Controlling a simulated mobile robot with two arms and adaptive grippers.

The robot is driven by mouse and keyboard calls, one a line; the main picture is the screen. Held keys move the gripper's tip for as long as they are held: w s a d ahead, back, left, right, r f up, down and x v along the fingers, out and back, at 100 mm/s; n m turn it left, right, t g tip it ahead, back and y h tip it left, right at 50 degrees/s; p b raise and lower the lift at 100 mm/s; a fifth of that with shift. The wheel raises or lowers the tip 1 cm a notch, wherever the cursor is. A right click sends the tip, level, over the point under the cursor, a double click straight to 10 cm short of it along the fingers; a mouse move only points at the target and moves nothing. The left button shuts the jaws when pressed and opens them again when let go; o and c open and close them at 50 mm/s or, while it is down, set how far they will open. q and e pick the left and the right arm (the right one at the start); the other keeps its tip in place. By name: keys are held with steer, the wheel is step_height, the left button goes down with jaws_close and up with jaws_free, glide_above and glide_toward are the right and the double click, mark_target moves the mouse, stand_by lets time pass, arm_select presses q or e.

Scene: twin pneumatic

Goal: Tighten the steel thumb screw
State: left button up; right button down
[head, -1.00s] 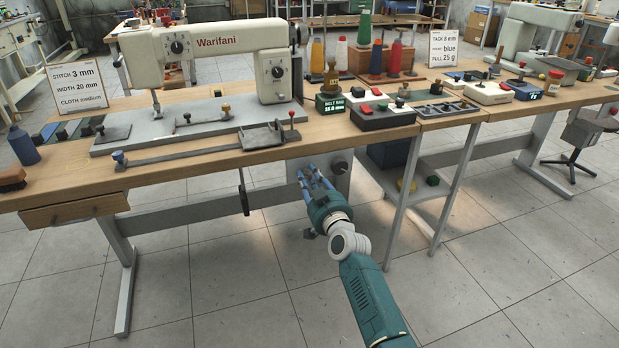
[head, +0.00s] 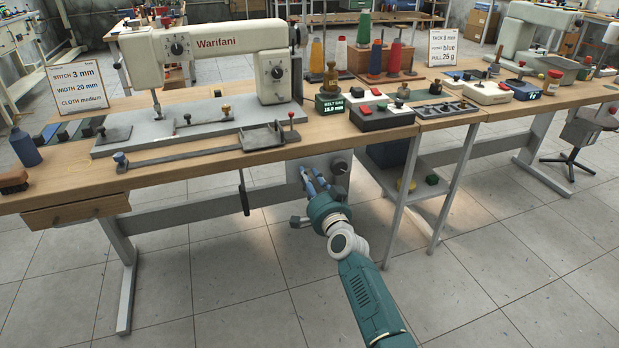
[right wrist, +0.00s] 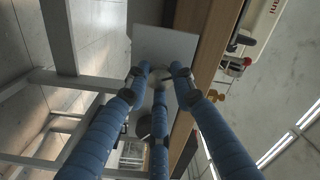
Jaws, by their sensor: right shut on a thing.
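My right gripper (head: 309,178) reaches under the front edge of the workbench to a grey panel (head: 322,163). Its blue-padded fingers are closed at the panel face, left of a dark round knob (head: 340,168). In the right wrist view, the three fingertips (right wrist: 158,75) come together on a small pale metal part in front of the light panel (right wrist: 178,42). It looks like the steel thumb screw (right wrist: 157,71), but the fingers hide most of it. My left gripper is not in view.
The wooden bench (head: 215,160) carries a Warifani sewing machine (head: 210,48). A bench leg (head: 402,205) is to the right. The floor in front is clear.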

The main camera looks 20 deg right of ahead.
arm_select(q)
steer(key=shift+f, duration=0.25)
arm_select(e)
steer(key=m, duration=0.2)
steer(key=f+m, duration=0.1)
steer(key=m, duration=0.1)
steer(key=shift+s+a, duration=0.1)
steer(key=shift+a, duration=0.3)
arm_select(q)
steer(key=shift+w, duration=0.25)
arm_select(e)
steer(key=shift+m, duration=0.3)
steer(key=c, duration=1.5)
jaws_free()
steer(key=shift+a+r, duration=0.1)
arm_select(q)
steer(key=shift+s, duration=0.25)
arm_select(e)
steer(key=shift+o, duration=0.2)
steer(key=s, duration=1.2)
steer(key=shift+d+r, duration=0.2)
steer(key=shift+d, duration=0.15)
